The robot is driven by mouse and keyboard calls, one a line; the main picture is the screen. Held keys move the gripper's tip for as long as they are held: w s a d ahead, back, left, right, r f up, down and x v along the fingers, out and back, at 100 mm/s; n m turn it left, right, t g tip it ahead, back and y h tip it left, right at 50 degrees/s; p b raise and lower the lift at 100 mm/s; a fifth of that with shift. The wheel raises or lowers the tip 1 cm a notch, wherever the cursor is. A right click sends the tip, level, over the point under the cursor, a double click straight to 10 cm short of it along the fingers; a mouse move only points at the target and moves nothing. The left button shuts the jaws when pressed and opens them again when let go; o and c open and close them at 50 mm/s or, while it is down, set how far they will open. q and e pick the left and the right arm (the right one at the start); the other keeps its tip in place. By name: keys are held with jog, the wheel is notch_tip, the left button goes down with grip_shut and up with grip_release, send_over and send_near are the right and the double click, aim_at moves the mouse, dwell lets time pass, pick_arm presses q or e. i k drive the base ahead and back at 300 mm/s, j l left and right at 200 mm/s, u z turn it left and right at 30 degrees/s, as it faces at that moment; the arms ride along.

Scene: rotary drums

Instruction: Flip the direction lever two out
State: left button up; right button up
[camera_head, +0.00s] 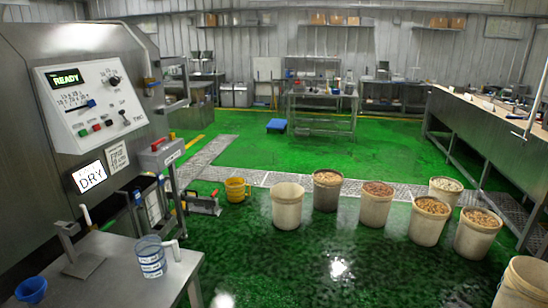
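A grey machine (40,150) fills the left side, with a tilted white control panel (95,105) on its face. Neither of my grippers is in view.
A metal table (115,285) at lower left bears a blue-white jug (151,258), a stand (75,250) and a blue cup (31,290). Several white buckets (376,207) stand on the wet green floor. A long bench (485,125) runs along the right. Open floor lies in the middle.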

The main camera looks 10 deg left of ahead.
aim_at(127, 122)
jog(key=i+j+u, duration=0.1)
jog(key=i+u, duration=0.8)
jog(key=i+l+u, duration=0.1)
jog(key=i+u, duration=0.15)
jog(key=u, duration=0.2)
jog(key=i+l+z, duration=0.25)
jog(key=i+l, duration=0.3)
jog(key=l, duration=0.2)
jog(key=i+l+z, duration=0.3)
jog(key=i+l, duration=0.35)
